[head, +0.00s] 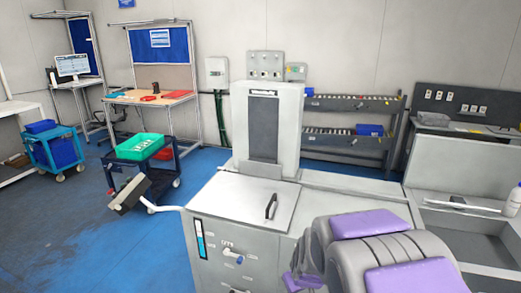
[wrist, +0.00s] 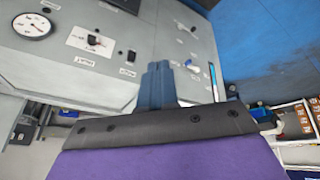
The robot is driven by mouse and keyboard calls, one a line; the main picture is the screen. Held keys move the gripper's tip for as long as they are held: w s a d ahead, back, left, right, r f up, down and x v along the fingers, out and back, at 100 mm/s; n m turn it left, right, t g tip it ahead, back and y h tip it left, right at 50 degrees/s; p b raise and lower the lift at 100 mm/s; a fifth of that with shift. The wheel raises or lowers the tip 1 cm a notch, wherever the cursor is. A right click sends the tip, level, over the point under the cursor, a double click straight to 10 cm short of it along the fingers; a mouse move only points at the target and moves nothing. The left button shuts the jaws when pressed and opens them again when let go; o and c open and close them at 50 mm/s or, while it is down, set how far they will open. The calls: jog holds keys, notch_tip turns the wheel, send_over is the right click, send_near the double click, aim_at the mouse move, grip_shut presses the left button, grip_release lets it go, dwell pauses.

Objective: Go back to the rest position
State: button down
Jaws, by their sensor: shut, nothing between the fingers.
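My gripper (wrist: 158,82) shows in the wrist view as two blue-grey fingers pressed together at the middle, with nothing between them. It points at the grey front panel of the machine (wrist: 125,70), which has a round gauge (wrist: 33,26), a black knob (wrist: 93,39) and small labels. The fingers look apart from the panel, though the exact gap is hard to tell. In the head view my grey and purple arm fills the lower right and the fingers are hidden.
The grey machine (head: 240,205) with a black lid handle (head: 271,206) stands close in front. A cart with a green crate (head: 140,147) stands left, beside a grey box-like device on a white arm (head: 130,193). Blue floor (head: 60,240) is open at left. A white bottle (head: 513,200) stands far right.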

jog(key=s+d+r+m+g, duration=0.1)
jog(key=s+r+g, duration=0.1)
jog(key=s, duration=0.9)
jog(key=s+d+r+m+g, duration=0.1)
jog(key=s+r, duration=0.3)
jog(key=s, duration=0.7)
jog(key=s+d+r+m+g, duration=0.1)
jog(key=s+r+m+g, duration=0.1)
jog(key=s, duration=0.9)
jog(key=shift+s+d+r+g, duration=0.35)
jog(key=shift+d+r+g, duration=0.05)
jog(key=shift+r+g, duration=0.5)
